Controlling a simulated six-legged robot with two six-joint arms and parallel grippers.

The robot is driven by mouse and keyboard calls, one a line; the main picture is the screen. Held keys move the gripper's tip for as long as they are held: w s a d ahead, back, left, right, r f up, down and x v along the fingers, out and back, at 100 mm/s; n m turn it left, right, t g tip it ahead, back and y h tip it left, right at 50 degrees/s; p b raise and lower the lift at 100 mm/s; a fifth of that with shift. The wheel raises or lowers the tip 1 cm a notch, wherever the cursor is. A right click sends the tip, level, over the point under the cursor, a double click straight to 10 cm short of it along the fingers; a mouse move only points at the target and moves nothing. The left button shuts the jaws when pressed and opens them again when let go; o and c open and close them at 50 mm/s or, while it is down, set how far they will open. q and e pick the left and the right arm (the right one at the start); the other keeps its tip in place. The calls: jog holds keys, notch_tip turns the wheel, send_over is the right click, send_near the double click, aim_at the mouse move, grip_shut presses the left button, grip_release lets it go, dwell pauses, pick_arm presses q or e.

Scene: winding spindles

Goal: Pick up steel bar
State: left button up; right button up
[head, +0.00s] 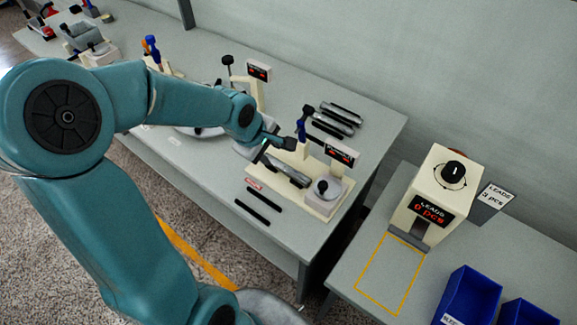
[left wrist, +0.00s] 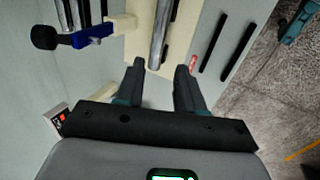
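A steel bar (head: 290,172) lies on the cream fixture (head: 318,206) near the right end of the long table. It also shows as a shiny rod in the left wrist view (left wrist: 160,38), ahead of my fingers. My left gripper (head: 268,149) is close to the bar's near-left end. In the left wrist view, its two dark fingers (left wrist: 160,88) are spread apart, the gap lined up with the bar and nothing held between them. Several more bars (head: 336,118) lie side by side at the back of the table. My right gripper is not seen in either view.
A blue-handled clamp (head: 303,122) and a small display (head: 342,153) rise from the fixture. Two thin black strips (head: 252,211) lie in front. A cream LEADS machine (head: 434,193) and a blue bin (head: 468,296) are on the right table.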

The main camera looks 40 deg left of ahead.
pick_arm(q)
jog(key=b, duration=0.1)
send_over(285, 168)
jog(key=s, duration=0.3)
jog(key=f, duration=0.7)
jog(key=shift+w+d+f, duration=0.15)
jog(key=shift+d+f, duration=0.05)
jog(key=shift+f, duration=0.35)
jog(key=shift+a+f, duration=0.1)
jog(key=shift+a, duration=0.05)
jog(key=shift+f, duration=0.35)
jog(key=x, duration=0.2)
jog(key=b+x, duration=0.1)
jog(key=x, duration=0.1)
jog(key=shift+w+f, duration=0.1)
jog(key=shift+w, duration=0.3)
jog(key=shift+w+f, duration=0.1)
jog(key=shift+f, duration=0.05)
jog(key=shift+s, duration=0.25)
jog(key=shift+w, duration=0.15)
grip_shut()
